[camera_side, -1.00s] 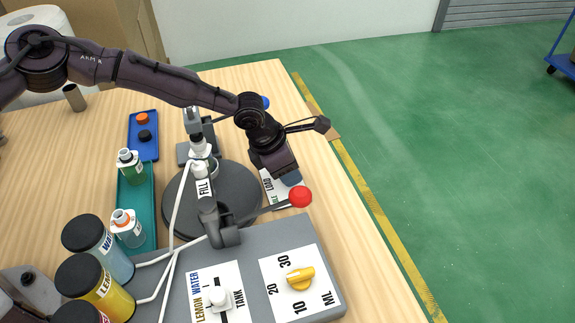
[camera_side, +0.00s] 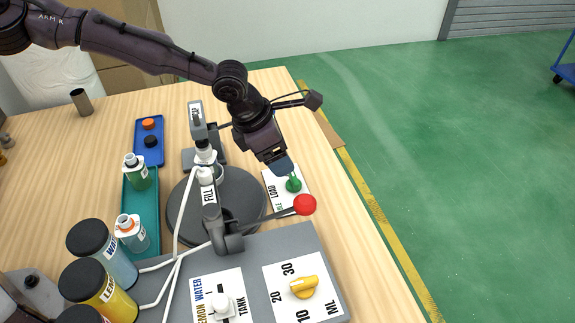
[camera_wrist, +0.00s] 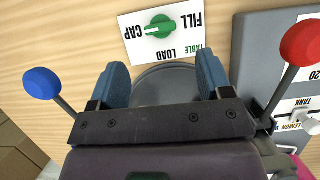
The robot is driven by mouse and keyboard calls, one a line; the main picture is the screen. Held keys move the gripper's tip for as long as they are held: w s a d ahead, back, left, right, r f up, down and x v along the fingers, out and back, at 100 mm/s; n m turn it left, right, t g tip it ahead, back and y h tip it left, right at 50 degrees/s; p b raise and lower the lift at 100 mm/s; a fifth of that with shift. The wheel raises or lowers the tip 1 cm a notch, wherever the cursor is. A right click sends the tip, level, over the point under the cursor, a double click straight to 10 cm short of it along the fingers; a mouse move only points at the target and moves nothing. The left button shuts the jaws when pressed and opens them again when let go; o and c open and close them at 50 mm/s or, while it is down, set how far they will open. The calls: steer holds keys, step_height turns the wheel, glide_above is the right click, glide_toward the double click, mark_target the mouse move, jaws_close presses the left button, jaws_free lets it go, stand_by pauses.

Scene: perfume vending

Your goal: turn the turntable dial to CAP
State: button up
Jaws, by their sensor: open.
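The turntable dial is a green knob (camera_side: 293,184) on a white card (camera_side: 272,183) beside the dark round turntable (camera_side: 181,212). In the wrist view the knob (camera_wrist: 160,30) has its grip bar along the line between CAP and FILL, and a pale mark on the bar lies on the CAP side. LOAD is printed below it there. My gripper (camera_side: 283,166) is just above and behind the dial in the side view. In the wrist view my gripper (camera_wrist: 164,76) is open and empty, with blue fingers apart; the knob lies beyond the fingertips, clear of them.
A red ball-ended lever (camera_side: 305,204) stands close to the dial; a blue-ended lever (camera_wrist: 42,83) shows in the wrist view. The FILL post (camera_side: 208,200) and cap press (camera_side: 196,118) stand at the turntable. Bare table lies right of the card.

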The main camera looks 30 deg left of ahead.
steer(key=shift+v, duration=2.4)
steer(key=s+d+r+m+t+h, duration=0.2)
steer(key=s+r+m+h, duration=0.4)
steer(key=m, duration=1.1)
steer(key=s+a+r+m+y, duration=0.4)
steer(key=s+a+r, duration=0.3)
steer(key=s+a, duration=0.4)
steer(key=s+a+r+m+y, duration=0.5)
steer(key=s+a+r, duration=0.3)
steer(key=s+a, duration=0.4)
steer(key=shift+m, duration=0.4)
